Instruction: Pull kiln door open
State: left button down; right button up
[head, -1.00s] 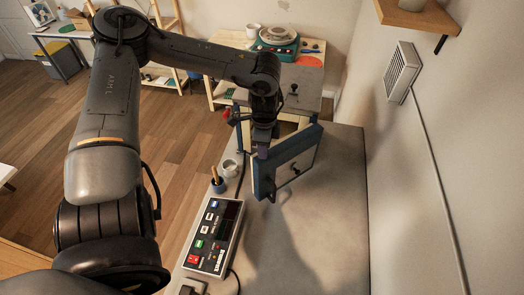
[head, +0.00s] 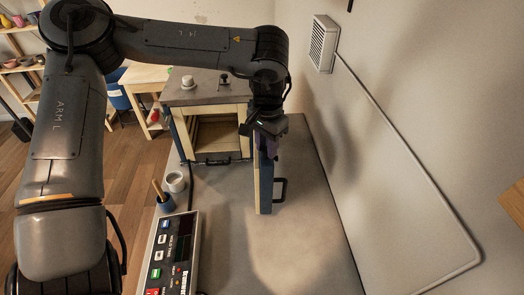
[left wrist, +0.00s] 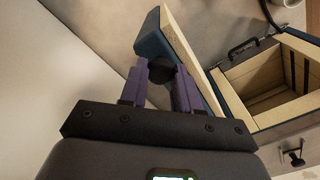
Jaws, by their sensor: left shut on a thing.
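The kiln (head: 206,92) stands at the back of the grey bench, its pale, box-like opening (head: 215,135) in plain view. The kiln door (head: 264,188) stands out from the kiln's right side, seen almost edge-on, with a pale inner layer and a blue outer layer. My right gripper is not in view.
A control box (head: 173,250) with coloured buttons lies at the front left of the bench. A blue tool cup (head: 166,203) and a white cup (head: 175,182) stand behind it. The wall is close on the right. Bare bench lies in front of the door.

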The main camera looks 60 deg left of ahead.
pick_arm(q)
jog(key=shift+w+d, duration=0.1)
jog(key=shift+w, duration=0.15)
jog(key=c, duration=0.8)
grip_release()
jog(key=shift+r, duration=0.1)
notch_tip(320, 180, up, 11)
jog(key=shift+f, duration=0.2)
